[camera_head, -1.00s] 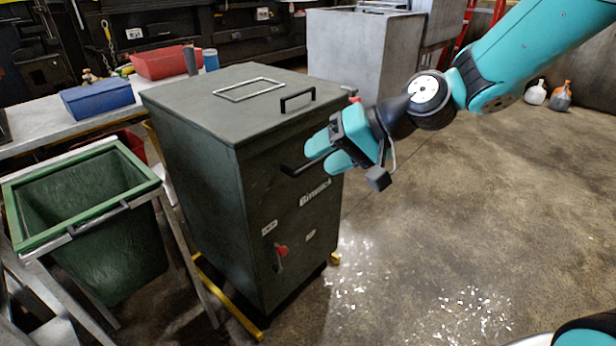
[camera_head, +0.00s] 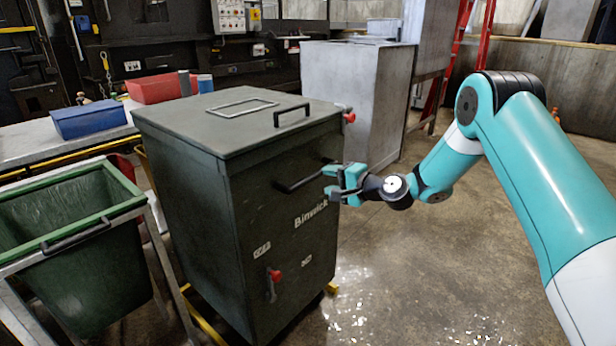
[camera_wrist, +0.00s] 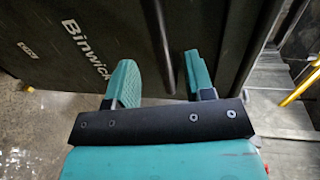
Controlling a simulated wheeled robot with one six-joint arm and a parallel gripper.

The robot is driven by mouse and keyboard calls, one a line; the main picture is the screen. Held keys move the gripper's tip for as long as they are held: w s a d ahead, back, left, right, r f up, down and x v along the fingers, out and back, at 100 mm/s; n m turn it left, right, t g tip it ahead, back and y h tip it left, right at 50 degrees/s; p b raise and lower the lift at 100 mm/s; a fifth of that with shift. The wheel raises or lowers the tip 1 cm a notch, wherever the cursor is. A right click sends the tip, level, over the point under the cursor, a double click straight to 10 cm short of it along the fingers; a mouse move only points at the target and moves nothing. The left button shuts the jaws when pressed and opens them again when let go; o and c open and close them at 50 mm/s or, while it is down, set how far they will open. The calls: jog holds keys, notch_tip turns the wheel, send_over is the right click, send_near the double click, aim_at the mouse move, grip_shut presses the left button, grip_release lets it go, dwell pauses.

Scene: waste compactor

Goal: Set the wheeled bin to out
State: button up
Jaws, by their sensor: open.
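The dark green box (camera_head: 255,215) marked "Binwick" stands upright in the head view and fills the back of the wrist view (camera_wrist: 100,30). I cannot tell whether this is the wheeled bin; no wheels show. A dark bar handle (camera_head: 300,180) sticks out from the upper part of its front face. My gripper (camera_head: 338,182) is open at the right end of this handle. In the wrist view the handle bar (camera_wrist: 158,45) runs between the two teal fingers, with a gap on each side. A red-knobbed lever (camera_head: 272,283) sits low on the front face.
An open green bin (camera_head: 75,265) stands in a metal frame at the left. A workbench (camera_head: 30,143) behind holds blue (camera_head: 90,119) and red (camera_head: 155,88) trays. A grey metal cabinet (camera_head: 350,95) stands behind the box. The floor (camera_head: 440,265) at the right is clear.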

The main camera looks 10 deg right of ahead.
aim_at(316, 178)
jog(key=x, duration=0.8)
jog(key=shift+w+a, duration=0.15)
jog(key=shift+c, duration=0.3)
grip_shut()
